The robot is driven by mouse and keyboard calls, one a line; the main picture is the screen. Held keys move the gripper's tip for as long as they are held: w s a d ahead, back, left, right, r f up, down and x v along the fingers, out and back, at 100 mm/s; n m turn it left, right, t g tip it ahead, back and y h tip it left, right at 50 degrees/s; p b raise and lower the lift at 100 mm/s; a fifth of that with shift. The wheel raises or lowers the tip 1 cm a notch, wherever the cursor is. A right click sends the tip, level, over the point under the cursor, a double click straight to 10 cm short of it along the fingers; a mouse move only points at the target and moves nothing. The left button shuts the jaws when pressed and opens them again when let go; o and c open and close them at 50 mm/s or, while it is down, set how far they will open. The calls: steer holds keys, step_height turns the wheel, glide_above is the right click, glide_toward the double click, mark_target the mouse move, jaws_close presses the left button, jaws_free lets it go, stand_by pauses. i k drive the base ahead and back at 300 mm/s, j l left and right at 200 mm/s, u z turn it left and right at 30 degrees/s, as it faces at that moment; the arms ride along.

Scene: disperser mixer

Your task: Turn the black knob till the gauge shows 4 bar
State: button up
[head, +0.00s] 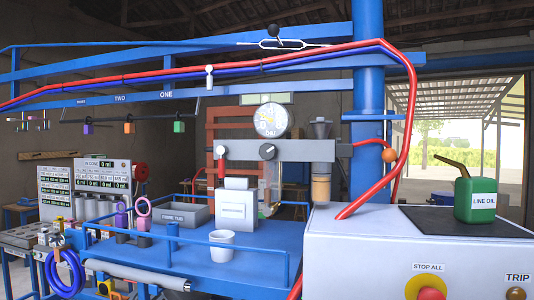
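The round white gauge (270,120), marked "bar", stands above the grey bar (310,150) in the middle of the head view. Its face is too small for me to read the needle. The black knob (267,151) sits on the front of the grey bar, just below the gauge. A small light mark shows on the knob. Nothing touches the knob. My gripper is not in view.
A blue bench (190,262) with a rail holds a white cup (222,245) and a white box (237,205) below the knob. A white cabinet (360,260) with a green oil can (475,200) stands right. Red and blue hoses (408,110) run overhead and down.

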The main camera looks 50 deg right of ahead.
mark_target(268, 151)
steer(key=z, duration=1.5)
